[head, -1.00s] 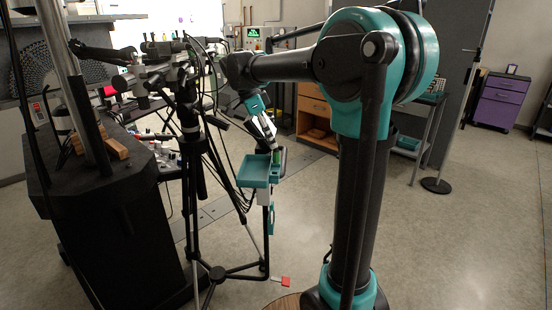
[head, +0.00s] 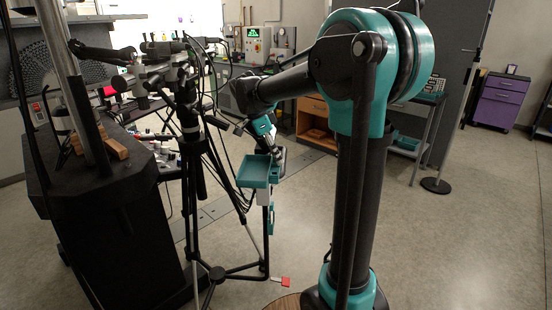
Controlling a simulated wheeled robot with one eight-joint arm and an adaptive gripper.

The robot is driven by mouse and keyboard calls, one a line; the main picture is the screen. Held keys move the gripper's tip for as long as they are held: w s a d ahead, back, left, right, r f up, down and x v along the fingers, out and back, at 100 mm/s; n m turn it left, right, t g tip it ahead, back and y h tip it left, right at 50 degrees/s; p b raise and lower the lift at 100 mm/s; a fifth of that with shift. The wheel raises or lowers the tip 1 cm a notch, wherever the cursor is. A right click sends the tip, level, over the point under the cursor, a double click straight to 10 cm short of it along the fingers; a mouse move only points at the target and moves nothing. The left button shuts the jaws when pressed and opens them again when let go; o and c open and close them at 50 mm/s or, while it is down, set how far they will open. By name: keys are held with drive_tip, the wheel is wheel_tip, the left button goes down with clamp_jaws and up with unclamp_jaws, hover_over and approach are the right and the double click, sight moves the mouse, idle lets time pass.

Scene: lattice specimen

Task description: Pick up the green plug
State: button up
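My arm reaches down to a small teal tray (head: 252,181) on a stand left of my column. My gripper (head: 279,158) is at the right side of the tray, small and dark in the picture. Its fingers cannot be made out, so I cannot tell whether it is open or shut. The green plug is not clearly visible now. It may be hidden behind or within the gripper.
A black tripod (head: 218,273) with cables stands left of the tray. A dark workbench (head: 125,225) with instruments fills the left side. A red tag (head: 285,282) lies on the floor. Open floor extends to the right, with a purple cabinet (head: 502,100) at the back.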

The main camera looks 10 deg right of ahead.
clamp_jaws()
drive_tip(key=shift+r, duration=0.15)
